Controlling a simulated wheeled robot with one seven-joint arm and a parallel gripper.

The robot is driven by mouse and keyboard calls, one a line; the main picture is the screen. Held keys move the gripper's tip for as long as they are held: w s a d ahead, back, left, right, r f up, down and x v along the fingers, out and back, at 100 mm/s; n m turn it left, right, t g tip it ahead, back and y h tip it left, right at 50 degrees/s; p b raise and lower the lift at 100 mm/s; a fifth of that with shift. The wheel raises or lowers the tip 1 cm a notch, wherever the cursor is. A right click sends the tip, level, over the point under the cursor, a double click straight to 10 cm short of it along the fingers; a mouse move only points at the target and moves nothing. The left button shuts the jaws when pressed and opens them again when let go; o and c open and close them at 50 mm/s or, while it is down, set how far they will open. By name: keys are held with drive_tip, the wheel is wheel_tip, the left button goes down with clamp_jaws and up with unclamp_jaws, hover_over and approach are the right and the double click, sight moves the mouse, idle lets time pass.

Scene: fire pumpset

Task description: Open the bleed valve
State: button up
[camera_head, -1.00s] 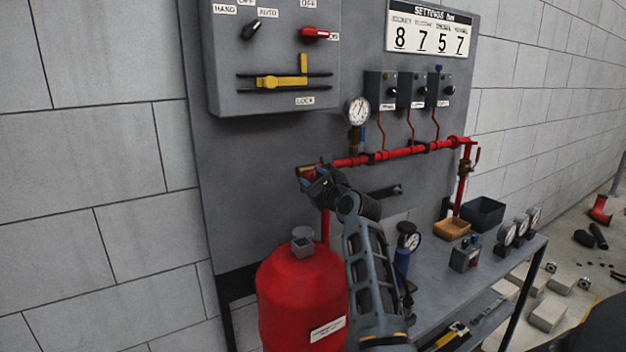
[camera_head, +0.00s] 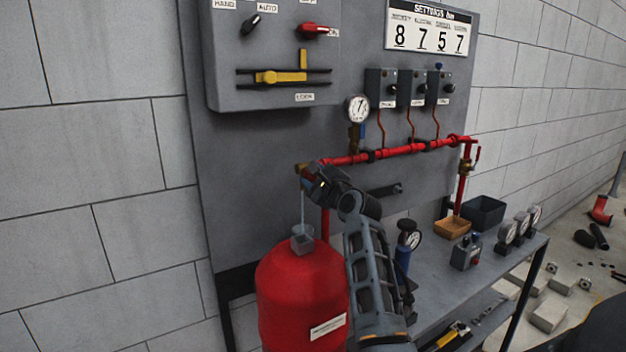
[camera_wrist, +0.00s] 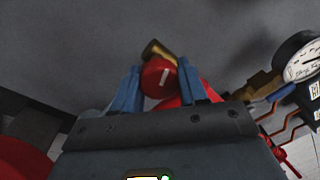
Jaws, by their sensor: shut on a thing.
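The bleed valve sits at the left end of the red pipe, with a brass end (camera_head: 300,169) showing in the head view. In the wrist view its round red knob (camera_wrist: 158,76) carries a white mark and lies between the blue fingers. My gripper (camera_wrist: 158,88) is shut on this knob. In the head view my gripper (camera_head: 317,181) covers most of the valve. A thin pale stream (camera_head: 302,210) runs down from the valve into a small grey cup (camera_head: 302,242) on top of the red tank (camera_head: 295,290).
A grey bench (camera_head: 430,290) with gauges stands to the right of my arm. The panel (camera_head: 255,190) is close behind the valve. A pressure gauge (camera_head: 357,109) rises from the red pipe (camera_head: 400,150). Open space lies left of the tank.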

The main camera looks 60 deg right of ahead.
drive_tip(key=n+b, duration=0.1)
drive_tip(key=n, duration=0.2)
drive_tip(key=shift+f+n+b, duration=0.1)
drive_tip(key=shift+n+b, duration=0.25)
drive_tip(key=shift+n, duration=0.05)
drive_tip(key=n+b, duration=0.2)
drive_tip(key=n, duration=0.2)
drive_tip(key=shift+t, duration=0.4)
drive_tip(key=n+b, duration=0.2)
drive_tip(key=n, duration=0.2)
drive_tip(key=shift+t+y, duration=0.3)
drive_tip(key=shift+y, duration=0.1)
drive_tip(key=n+b, duration=0.2)
drive_tip(key=n, duration=0.2)
drive_tip(key=shift+n+y+b, duration=0.3)
drive_tip(key=shift+n, duration=0.1)
drive_tip(key=n+b, duration=0.2)
drive_tip(key=n, duration=0.3)
drive_tip(key=shift+n+y+b, duration=0.3)
drive_tip(key=shift+n+b, duration=1.15)
drive_tip(key=shift+n, duration=1.65)
drive_tip(key=shift+r+y, duration=0.2)
drive_tip(key=shift+y, duration=0.1)
drive_tip(key=o, duration=1)
